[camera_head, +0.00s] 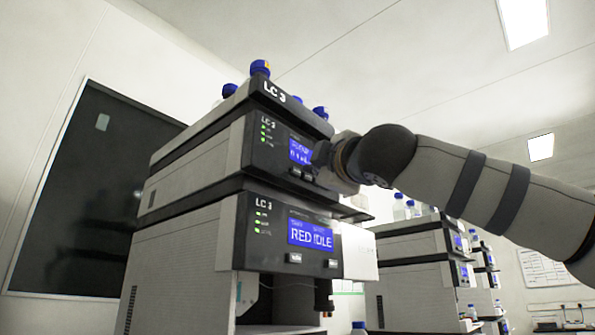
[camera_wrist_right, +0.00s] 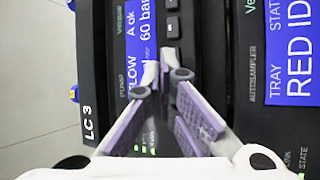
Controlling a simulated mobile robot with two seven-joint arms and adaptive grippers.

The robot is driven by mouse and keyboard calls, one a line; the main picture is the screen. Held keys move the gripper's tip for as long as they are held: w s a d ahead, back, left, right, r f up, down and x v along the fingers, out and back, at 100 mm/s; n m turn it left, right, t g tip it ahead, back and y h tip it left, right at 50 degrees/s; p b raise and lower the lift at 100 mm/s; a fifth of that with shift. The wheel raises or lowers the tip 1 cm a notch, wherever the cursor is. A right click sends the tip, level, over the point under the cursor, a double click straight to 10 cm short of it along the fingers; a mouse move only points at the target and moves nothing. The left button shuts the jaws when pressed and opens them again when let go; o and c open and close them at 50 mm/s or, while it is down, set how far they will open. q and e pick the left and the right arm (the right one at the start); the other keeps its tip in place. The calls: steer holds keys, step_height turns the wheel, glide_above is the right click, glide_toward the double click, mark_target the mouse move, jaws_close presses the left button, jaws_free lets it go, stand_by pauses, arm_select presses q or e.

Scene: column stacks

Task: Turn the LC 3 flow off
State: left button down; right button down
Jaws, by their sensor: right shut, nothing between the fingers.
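The LC 3 stack stands in the middle of the head view. Its pump module (camera_head: 205,165) has a blue screen (camera_head: 300,150), partly hidden by my right gripper (camera_head: 322,158). In the right wrist view the pump screen (camera_wrist_right: 140,25) reads FLOW and 60 bar, cut off at the edge. Dark buttons (camera_wrist_right: 173,28) sit beside it. My right gripper (camera_wrist_right: 161,66) is shut and empty, its fingertips close over the pump panel near the screen and buttons. I cannot tell if they touch it. My left gripper is not in view.
Below the pump is the autosampler, with a screen (camera_head: 310,235) reading RED IDLE and two buttons under it. Blue-capped bottles (camera_head: 260,68) stand on top of the stack. More stacks (camera_head: 415,270) stand behind at the right. A dark panel (camera_head: 85,190) is on the left wall.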

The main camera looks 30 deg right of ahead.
steer(key=shift+w, duration=0.1)
steer(key=shift+w+a, duration=0.15)
steer(key=shift+w, duration=0.15)
steer(key=shift+w+a, duration=0.15)
steer(key=shift+w, duration=0.25)
stand_by(0.8)
steer(key=shift+s, duration=0.1)
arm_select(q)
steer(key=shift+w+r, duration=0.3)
arm_select(e)
steer(key=shift+s+d, duration=0.3)
steer(key=shift+s, duration=0.4)
